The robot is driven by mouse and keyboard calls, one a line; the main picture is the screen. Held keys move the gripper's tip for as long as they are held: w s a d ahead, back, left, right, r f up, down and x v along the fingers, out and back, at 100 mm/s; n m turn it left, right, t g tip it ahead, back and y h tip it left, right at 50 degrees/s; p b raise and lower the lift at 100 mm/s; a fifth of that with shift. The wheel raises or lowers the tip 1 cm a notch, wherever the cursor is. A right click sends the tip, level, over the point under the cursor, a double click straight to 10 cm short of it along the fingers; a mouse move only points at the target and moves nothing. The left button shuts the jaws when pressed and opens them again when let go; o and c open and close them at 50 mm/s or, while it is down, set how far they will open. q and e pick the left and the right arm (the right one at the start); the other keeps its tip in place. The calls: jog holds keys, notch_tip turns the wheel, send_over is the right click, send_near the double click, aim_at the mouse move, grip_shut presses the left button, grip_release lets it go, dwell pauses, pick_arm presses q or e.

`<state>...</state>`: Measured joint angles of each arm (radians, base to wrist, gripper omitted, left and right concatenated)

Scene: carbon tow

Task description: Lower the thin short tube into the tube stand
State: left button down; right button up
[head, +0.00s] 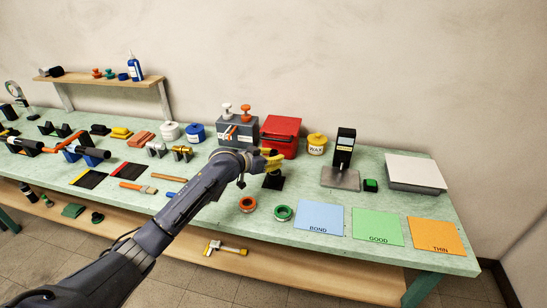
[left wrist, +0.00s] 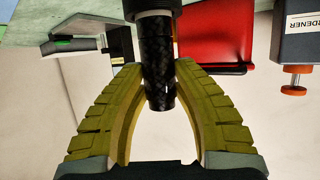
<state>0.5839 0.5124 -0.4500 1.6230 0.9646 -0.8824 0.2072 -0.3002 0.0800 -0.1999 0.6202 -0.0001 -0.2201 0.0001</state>
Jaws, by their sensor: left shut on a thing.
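My left gripper (head: 274,160), with yellow fingers, is over the bench, just above a small black stand (head: 273,182). In the left wrist view the gripper (left wrist: 158,66) is closed around a dark, mottled carbon tube (left wrist: 159,88). One end of the tube shows between the fingers. Towards the top of that view a pale ring and a black part (left wrist: 155,5) meet the tube; I cannot tell whether the tube sits inside the stand. In the head view the tube is mostly hidden by the gripper. My right gripper is not in view.
A grey hardener box (head: 238,132), a red box (head: 281,135) and a yellow wax tub (head: 317,143) stand behind the gripper. A grey device (head: 342,165) stands to the right. Red (head: 248,204) and green (head: 283,212) rings lie in front, beside the blue BOND mat (head: 320,215).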

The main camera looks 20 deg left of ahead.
pick_arm(q)
jog(key=shift+f, duration=0.4)
jog(key=c, duration=1)
grip_release()
jog(key=v, duration=1.2)
